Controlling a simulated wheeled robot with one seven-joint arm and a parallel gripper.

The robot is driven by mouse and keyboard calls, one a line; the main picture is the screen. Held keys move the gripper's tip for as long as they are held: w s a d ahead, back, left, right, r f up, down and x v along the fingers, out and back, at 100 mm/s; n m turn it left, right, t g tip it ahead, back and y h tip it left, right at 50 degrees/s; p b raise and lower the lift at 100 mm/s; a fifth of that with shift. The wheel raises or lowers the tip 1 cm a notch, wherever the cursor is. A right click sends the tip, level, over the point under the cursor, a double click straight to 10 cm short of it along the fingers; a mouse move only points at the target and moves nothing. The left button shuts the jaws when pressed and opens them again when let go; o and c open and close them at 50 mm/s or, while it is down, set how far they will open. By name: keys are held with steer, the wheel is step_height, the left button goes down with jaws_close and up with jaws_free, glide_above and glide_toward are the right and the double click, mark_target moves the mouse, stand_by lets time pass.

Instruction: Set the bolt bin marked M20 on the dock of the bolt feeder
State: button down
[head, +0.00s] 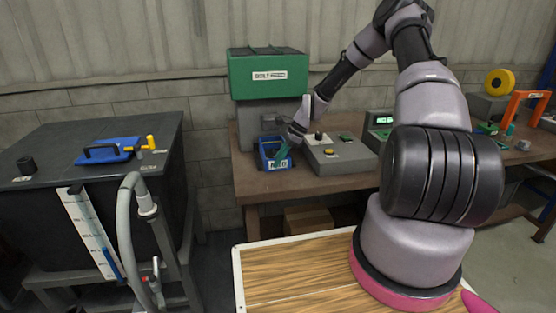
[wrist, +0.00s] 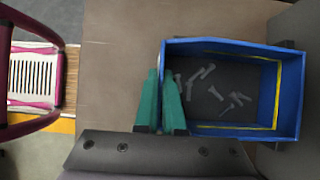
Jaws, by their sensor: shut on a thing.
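The blue bolt bin (head: 262,157) is at the foot of the bolt feeder (head: 268,75), a green hopper on a grey stand. Its front has a white label, too small to read surely. My gripper (head: 285,150) is at the bin's right side in the head view. In the wrist view, the green fingers of my gripper (wrist: 160,105) are shut on the left wall of the bin (wrist: 290,95). Several grey bolts (wrist: 205,85) lie inside. The bin looks level. The dock is hidden beneath it, and I cannot tell whether the bin touches it.
A grey control box (head: 338,157) with buttons stands on the brown bench (head: 310,183), close right of the bin. A dark tank (head: 90,140) with a blue tool and a hose stands left, across a gap. More equipment stands at the bench's right.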

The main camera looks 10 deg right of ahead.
steer(key=c, duration=0.9)
jaws_free()
steer(key=shift+c, duration=0.2)
steer(key=v, duration=1)
steer(key=shift+d+r, duration=0.2)
steer(key=shift+r, duration=0.15)
steer(key=s+r+n+t+h, duration=0.1)
steer(key=s+r+n+h, duration=0.2)
steer(key=r, duration=0.5)
steer(key=s+r+n+t, duration=0.1)
steer(key=s+r+n, duration=0.1)
steer(key=s+r, duration=0.45)
steer(key=s+r+n+t+h, duration=0.1)
steer(key=s+r+n+h, duration=0.15)
steer(key=r, duration=0.55)
steer(key=s+r+n+t, duration=0.1)
steer(key=s+r+n, duration=0.1)
steer(key=s, duration=0.4)
steer(key=s+r+n+t, duration=0.1)
steer(key=s+r+n, duration=0.1)
steer(key=s+r, duration=0.3)
steer(key=s+r+n+t+y, duration=0.1)
steer(key=s+r+n+t, duration=0.1)
steer(key=s, duration=0.7)
steer(key=shift+s+d+r, duration=0.2)
steer(key=shift+r, duration=0.7)
